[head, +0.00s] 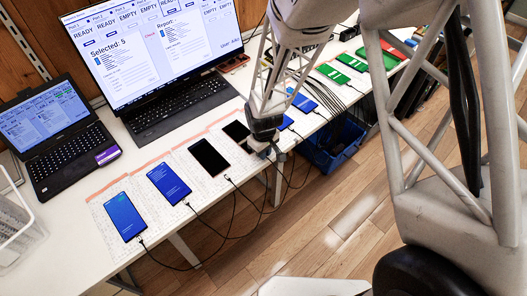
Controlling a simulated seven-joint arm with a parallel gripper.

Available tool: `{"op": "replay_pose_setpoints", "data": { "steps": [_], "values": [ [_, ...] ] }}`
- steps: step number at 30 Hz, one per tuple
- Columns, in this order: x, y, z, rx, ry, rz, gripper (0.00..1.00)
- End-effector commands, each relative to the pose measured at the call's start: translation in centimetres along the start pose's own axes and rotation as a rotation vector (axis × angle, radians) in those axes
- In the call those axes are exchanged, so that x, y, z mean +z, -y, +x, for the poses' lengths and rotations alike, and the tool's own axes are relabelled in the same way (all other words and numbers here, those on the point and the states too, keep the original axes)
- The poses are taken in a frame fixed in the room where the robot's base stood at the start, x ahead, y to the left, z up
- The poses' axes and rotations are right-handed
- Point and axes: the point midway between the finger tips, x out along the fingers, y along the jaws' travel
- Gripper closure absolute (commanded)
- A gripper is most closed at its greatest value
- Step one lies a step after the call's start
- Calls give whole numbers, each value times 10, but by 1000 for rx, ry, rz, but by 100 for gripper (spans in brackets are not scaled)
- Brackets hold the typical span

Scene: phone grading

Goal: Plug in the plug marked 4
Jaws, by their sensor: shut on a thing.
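A row of phones lies along the table's front edge in the head view. The fourth phone from the left (237,131) has a dark screen, and its near end is close to my gripper. My gripper (268,150) points down at the table's front edge, just right of that phone's near end. It is shut on a plug, which is mostly hidden by the fingers; a dark cable hangs below. I cannot read any mark on the plug, nor tell whether its tip touches the phone's port.
Two blue-screen phones (125,216) (169,182) and a black-screen phone (208,158) lie to the left with cables at their near ends. More phones and green items (334,73) lie to the right. A laptop (62,140) and large screen (150,50) stand behind. A blue crate (330,150) is below.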

Motion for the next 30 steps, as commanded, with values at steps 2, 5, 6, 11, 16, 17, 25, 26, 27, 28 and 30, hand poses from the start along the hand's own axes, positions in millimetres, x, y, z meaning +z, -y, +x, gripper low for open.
{"op": "replay_pose_setpoints", "data": {
  "steps": [2, 5, 6, 11, 16, 17, 25, 26, 27, 28, 30],
  "values": [
    [0, 0, 0, 0, 0, 0, 100],
    [0, 0, 0, 0, 0, 0, 100],
    [0, 0, 0, 0, 0, 0, 100],
    [-1, 0, 0, 0, 0, 0, 100],
    [-1, 0, 0, 0, 0, 0, 65],
    [-1, 0, 0, 0, 0, 0, 61],
    [-1, 0, 0, 0, 0, 0, 59],
    [-1, 0, 0, 0, 0, 0, 59],
    [-1, 0, -1, 0, 0, 0, 59],
    [-1, 0, -1, 0, 0, 0, 59],
    [-1, 0, -2, 0, 0, 0, 59]
  ]
}}
